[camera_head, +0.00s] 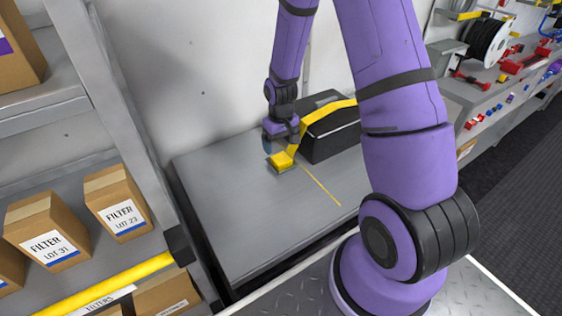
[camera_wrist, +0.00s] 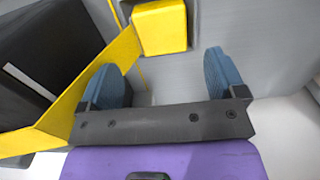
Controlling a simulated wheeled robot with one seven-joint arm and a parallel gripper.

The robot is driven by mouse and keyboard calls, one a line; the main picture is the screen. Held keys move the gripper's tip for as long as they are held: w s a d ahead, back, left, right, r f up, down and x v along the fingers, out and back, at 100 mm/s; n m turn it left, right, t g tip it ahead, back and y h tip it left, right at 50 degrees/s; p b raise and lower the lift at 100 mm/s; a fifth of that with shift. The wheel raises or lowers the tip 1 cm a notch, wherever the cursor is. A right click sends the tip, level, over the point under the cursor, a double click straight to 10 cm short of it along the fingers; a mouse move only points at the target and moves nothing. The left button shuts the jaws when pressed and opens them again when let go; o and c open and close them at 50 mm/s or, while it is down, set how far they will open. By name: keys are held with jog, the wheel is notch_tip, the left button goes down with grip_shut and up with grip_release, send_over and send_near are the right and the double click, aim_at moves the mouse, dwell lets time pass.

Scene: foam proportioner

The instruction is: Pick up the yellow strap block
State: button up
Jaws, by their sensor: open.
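The yellow strap block (camera_head: 281,161) sits on the grey bench top (camera_head: 238,216), beside a black case with a yellow strap (camera_head: 333,110) over it. In the wrist view the block (camera_wrist: 160,27) lies at the top, beyond the fingertips, and the strap (camera_wrist: 112,62) runs down to the left from it. My gripper (camera_wrist: 168,75) is open and empty, with its two blue finger pads apart. In the head view my gripper (camera_head: 279,143) is just above and behind the block. I cannot tell whether it touches the strap.
The black case (camera_head: 335,141) stands right next to the block and my gripper. A wall rises behind the bench. A shelf with filter boxes (camera_head: 118,203) is at the left. The front of the bench is clear except for a thin yellow line (camera_head: 321,186).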

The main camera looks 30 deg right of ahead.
aim_at(280, 156)
jog(key=shift+w+a+f, duration=0.1)
jog(key=shift+a+f, duration=0.05)
jog(key=shift+f, duration=2.3)
jog(key=c, duration=1.1)
jog(key=shift+o, duration=0.2)
jog(key=shift+r, duration=0.1)
